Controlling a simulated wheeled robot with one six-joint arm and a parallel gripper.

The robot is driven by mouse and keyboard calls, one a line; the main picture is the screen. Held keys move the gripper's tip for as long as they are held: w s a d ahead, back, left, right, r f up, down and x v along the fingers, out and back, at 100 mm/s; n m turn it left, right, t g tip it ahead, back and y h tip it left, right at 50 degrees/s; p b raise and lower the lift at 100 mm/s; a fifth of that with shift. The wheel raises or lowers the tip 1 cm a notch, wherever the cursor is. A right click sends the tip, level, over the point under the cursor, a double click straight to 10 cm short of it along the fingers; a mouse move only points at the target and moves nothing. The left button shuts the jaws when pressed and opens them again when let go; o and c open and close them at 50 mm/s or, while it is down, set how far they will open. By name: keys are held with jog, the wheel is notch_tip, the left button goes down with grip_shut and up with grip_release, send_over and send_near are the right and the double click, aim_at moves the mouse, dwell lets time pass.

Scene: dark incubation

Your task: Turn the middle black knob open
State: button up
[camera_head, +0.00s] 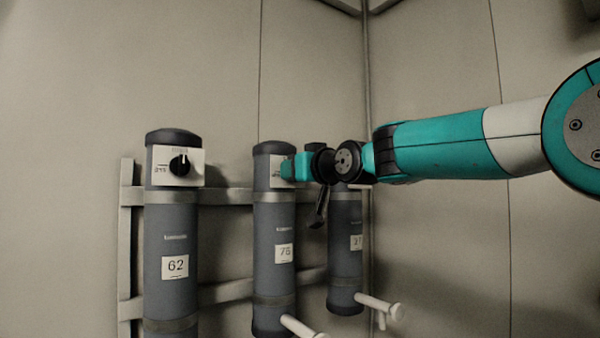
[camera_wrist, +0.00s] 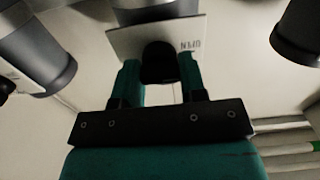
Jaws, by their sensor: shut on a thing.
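The middle grey cylinder (camera_head: 274,222) carries the label 75 and a white plate near its top. My gripper (camera_head: 287,169) reaches in from the right at this plate and hides the knob in the head view. In the wrist view the black knob (camera_wrist: 158,64) sits between the two teal fingers of my gripper (camera_wrist: 160,78), in front of the white plate (camera_wrist: 122,40). The fingers are shut on the knob. Part of the word on the plate shows to the right of the knob.
The left cylinder (camera_head: 173,240), labelled 62, has its own black knob (camera_head: 180,165). The right cylinder (camera_head: 345,255) stands partly behind my arm. Grey rails (camera_head: 222,196) run behind the cylinders. White pegs (camera_head: 378,306) stick out low at the right.

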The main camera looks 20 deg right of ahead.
jog(key=shift+f, duration=0.35)
jog(key=o, duration=0.8)
jog(key=shift+w, duration=0.1)
jog(key=shift+o, duration=0.6)
jog(key=shift+r, duration=0.2)
jog(key=shift+d, duration=0.1)
jog(key=b+v, duration=0.4)
jog(key=v, duration=1.3)
jog(key=shift+s, duration=0.25)
